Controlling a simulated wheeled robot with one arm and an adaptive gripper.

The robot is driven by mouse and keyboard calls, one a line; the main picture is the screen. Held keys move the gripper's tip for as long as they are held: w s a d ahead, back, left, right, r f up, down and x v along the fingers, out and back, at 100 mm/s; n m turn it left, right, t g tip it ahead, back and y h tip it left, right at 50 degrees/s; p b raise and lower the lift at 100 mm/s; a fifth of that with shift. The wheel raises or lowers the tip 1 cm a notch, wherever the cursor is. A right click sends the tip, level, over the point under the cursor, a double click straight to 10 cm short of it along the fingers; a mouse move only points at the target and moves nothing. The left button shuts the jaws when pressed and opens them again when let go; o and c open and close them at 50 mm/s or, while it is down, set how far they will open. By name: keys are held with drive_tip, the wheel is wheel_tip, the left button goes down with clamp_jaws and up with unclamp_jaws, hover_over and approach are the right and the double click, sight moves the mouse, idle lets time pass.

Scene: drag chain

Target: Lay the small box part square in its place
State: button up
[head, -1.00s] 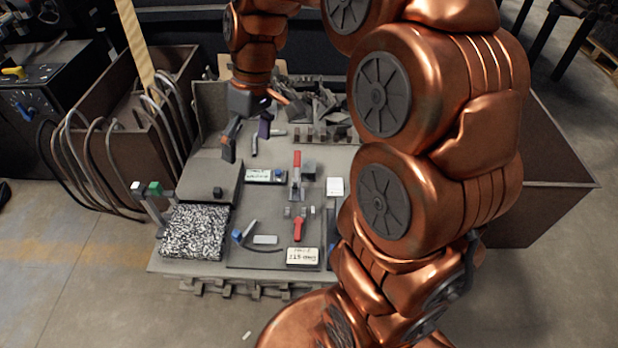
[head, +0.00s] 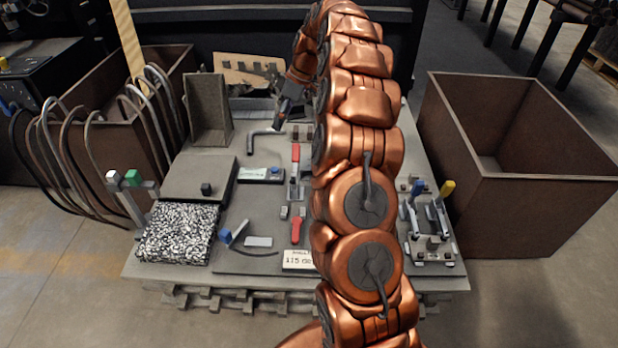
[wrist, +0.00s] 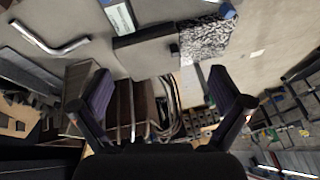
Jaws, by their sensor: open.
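My gripper is open in the wrist view (wrist: 165,100), its two dark fingers wide apart with nothing between them. In the head view its dark end (head: 284,106) is over the back of the table, partly behind my arm. I cannot tell for sure which piece is the small box part. Candidates are a small dark block (head: 206,188) on the raised grey plate at the left and a small grey block (head: 284,212) on the front board. The dark block also shows in the wrist view (wrist: 174,48). Its place is not clearly seen.
A bent grey tube (head: 264,134) lies behind the red-handled clamp (head: 295,153). An upright grey holder (head: 208,108) stands at the back left. A speckled pad (head: 178,234) is front left. A fixture with blue and yellow handles (head: 430,222) and a brown bin (head: 530,180) are right.

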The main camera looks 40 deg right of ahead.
drive_tip(key=w+d+f+n+t+h+b, duration=0.15)
drive_tip(key=d+f+b, duration=0.65)
drive_tip(key=d+f, duration=0.8)
drive_tip(key=b, duration=0.3)
hover_over(306, 173)
drive_tip(key=s+d, duration=0.1)
drive_tip(key=d, duration=0.1)
drive_tip(key=shift+g+y, duration=0.25)
drive_tip(key=shift+f, duration=4.2)
drive_tip(key=c, duration=1.1)
